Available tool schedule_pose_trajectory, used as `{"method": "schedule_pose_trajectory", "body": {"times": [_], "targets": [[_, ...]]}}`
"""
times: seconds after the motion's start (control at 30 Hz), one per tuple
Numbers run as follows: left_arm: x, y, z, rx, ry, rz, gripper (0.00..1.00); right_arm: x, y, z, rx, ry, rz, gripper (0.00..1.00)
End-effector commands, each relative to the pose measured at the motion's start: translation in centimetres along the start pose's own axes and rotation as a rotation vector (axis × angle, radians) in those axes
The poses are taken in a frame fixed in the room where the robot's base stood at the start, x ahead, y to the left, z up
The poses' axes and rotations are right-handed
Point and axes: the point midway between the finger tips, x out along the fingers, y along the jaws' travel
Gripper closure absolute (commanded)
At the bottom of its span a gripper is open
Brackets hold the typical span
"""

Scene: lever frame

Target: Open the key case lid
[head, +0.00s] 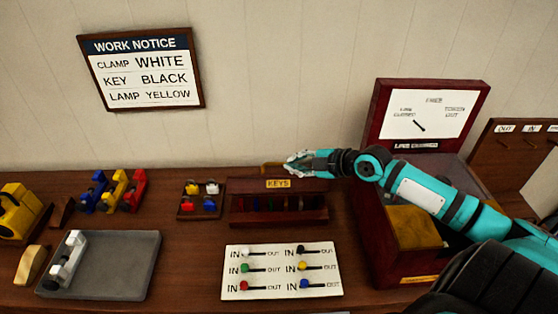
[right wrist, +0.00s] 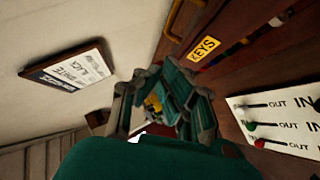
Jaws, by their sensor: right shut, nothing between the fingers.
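The dark red key case (head: 240,207) stands on the bench at the back middle, with a yellow KEYS label (head: 278,183). Several coloured keys show dimly in its front. A brass-coloured bar (head: 271,168), perhaps the lid's handle, shows at its far upper edge; it also shows in the right wrist view (right wrist: 173,22). I cannot tell how far the lid stands open. My right gripper (head: 294,162) is shut and empty, just above the case's back edge and right of the bar. Contact with the case cannot be told. My left gripper is out of view.
A white lever plate (head: 282,287) lies in front of the case. A small block holder (head: 199,213) is close on its left. A large red box (head: 382,240) with a raised lid stands right, under my right arm. A grey tray (head: 125,270) lies front left; a notice (head: 142,70) hangs behind.

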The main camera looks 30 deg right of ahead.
Motion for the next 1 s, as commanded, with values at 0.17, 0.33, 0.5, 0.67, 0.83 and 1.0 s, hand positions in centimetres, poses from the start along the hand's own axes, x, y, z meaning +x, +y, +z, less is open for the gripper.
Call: {"method": "schedule_pose_trajectory", "body": {"times": [0.17,0.33,0.5,0.67,0.83,1.0], "targets": [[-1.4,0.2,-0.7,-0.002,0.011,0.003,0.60,3.1,0.5,-0.4,0.004,0.005,0.005,1.00],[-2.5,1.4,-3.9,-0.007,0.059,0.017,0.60,6.5,0.3,-0.1,0.004,0.002,0.000,1.00],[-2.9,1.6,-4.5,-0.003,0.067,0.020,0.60,8.0,0.1,1.8,0.003,0.000,-0.002,1.00],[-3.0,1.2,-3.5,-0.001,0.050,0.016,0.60,8.7,0.0,2.5,0.000,0.001,-0.002,1.00],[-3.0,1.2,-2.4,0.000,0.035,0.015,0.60,8.8,0.0,2.7,-0.002,0.001,-0.002,1.00],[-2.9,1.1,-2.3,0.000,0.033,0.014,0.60,8.8,0.0,2.7,-0.002,0.001,-0.002,1.00]]}}
